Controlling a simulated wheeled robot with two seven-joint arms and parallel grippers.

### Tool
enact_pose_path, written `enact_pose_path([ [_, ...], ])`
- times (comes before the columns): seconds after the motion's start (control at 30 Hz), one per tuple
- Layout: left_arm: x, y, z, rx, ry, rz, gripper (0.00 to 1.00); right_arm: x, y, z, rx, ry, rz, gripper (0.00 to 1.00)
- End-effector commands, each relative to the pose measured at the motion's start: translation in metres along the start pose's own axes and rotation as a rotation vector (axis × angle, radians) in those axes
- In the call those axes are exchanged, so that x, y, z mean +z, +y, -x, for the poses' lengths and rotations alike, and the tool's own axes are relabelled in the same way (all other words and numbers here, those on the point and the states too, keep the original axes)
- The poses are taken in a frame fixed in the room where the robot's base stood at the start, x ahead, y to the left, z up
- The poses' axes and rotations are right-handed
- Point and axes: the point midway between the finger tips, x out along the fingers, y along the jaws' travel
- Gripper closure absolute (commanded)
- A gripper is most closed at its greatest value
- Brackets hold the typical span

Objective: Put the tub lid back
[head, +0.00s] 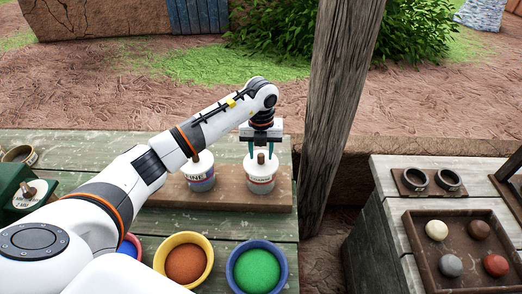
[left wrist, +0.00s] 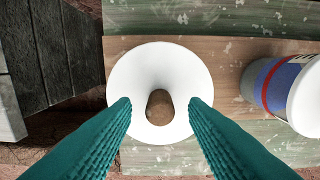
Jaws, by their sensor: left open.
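A tub (head: 261,182) with a printed label stands on a brown board, with a white lid (head: 263,169) and brown knob seated on top. My left gripper (head: 261,155) is directly above it, pointing down, its teal fingers apart on either side of the knob. In the left wrist view the round white lid (left wrist: 130,85) lies below the open fingers (left wrist: 160,112), with the brown knob (left wrist: 159,107) between them. I cannot tell whether the fingers touch it. A second lidded tub (head: 199,178) stands to the left and shows in the left wrist view (left wrist: 275,85). My right gripper is not in view.
The brown board (head: 230,195) lies on a green plank table. Bowls of orange (head: 186,263) and green (head: 257,270) powder stand in front. A wooden post (head: 335,110) rises just right of the gripper. A tray of balls (head: 468,218) sits on the right table.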

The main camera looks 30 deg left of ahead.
Motion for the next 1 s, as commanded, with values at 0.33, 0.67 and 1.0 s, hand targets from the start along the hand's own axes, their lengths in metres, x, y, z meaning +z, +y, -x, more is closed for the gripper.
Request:
enact_pose_path([
  [0.33,-0.001,0.001,0.064,0.003,0.007,-0.002,0.6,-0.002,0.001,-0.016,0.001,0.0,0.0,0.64],
  [0.67,-0.001,0.0,0.122,0.0,0.003,-0.001,0.6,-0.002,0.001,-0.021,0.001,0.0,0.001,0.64],
  [1.0,0.0,0.0,0.129,0.0,-0.001,0.0,0.6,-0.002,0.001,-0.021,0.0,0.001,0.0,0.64],
])
